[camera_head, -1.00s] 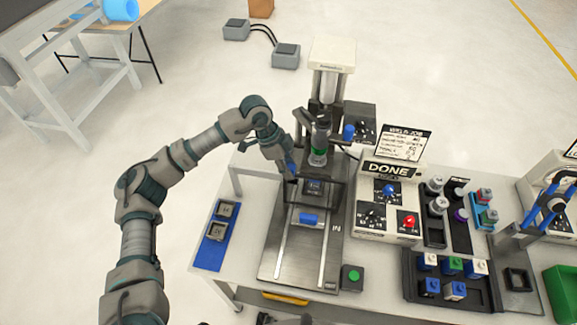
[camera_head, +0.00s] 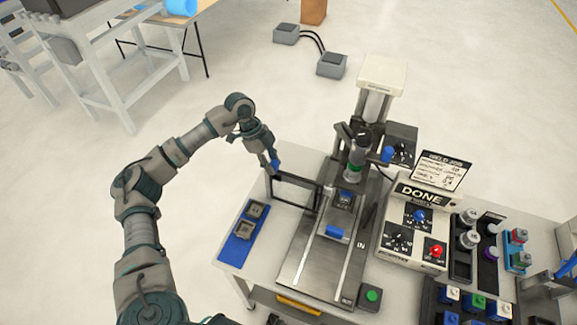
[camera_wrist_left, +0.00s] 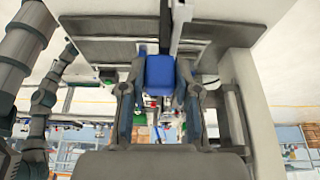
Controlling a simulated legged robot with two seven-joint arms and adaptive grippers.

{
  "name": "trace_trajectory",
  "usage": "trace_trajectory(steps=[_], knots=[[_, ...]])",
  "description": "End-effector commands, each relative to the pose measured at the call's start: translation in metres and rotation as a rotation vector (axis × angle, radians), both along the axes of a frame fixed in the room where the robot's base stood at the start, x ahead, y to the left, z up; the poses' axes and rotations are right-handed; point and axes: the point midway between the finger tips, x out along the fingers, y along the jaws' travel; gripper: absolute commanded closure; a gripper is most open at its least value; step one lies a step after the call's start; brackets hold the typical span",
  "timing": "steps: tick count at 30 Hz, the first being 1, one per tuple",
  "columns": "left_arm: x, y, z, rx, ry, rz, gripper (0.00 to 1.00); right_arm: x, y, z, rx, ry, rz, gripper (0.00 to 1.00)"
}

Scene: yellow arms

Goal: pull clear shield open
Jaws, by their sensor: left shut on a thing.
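The clear shield (camera_head: 297,193) is a see-through panel in a dark frame. It stands swung out to the left of the press machine (camera_head: 355,155), joined near the machine's plate. My left gripper (camera_head: 274,165) is at the shield's upper left corner. It is shut on the shield's blue handle, which shows between the fingers in the left wrist view (camera_wrist_left: 160,75). The fixture (camera_head: 344,200) under the press is uncovered on its left side.
A blue mat (camera_head: 241,240) with two grey square parts lies left of the machine's plate. A control box (camera_head: 412,222) marked DONE stands to the right. A green button box (camera_head: 371,297) sits at the front. Open floor lies beyond the table's left edge.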

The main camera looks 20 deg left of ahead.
Motion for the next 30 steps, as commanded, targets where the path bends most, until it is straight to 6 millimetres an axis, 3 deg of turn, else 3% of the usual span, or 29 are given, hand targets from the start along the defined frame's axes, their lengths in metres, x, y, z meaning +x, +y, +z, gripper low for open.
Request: trace_trajectory(steps=[6, 14, 15, 18, 30], knots=[[0.002, 0.007, 0.003, -0.001, -0.007, 0.002, 1.00, 0.000, 0.010, 0.002, 0.012, -0.001, -0.001, 1.00], [0.002, 0.009, 0.003, -0.003, -0.008, 0.002, 1.00, 0.000, 0.005, 0.002, 0.005, -0.001, 0.001, 1.00], [0.002, 0.010, 0.003, -0.003, -0.009, 0.003, 0.67, 0.000, 0.004, 0.002, 0.004, -0.001, 0.001, 1.00], [0.002, 0.011, 0.002, -0.004, -0.007, 0.002, 0.44, 0.001, 0.001, 0.002, 0.002, -0.001, 0.002, 1.00], [0.001, 0.014, 0.007, -0.001, -0.003, 0.001, 0.44, 0.001, 0.001, 0.002, 0.002, -0.003, 0.000, 1.00]])
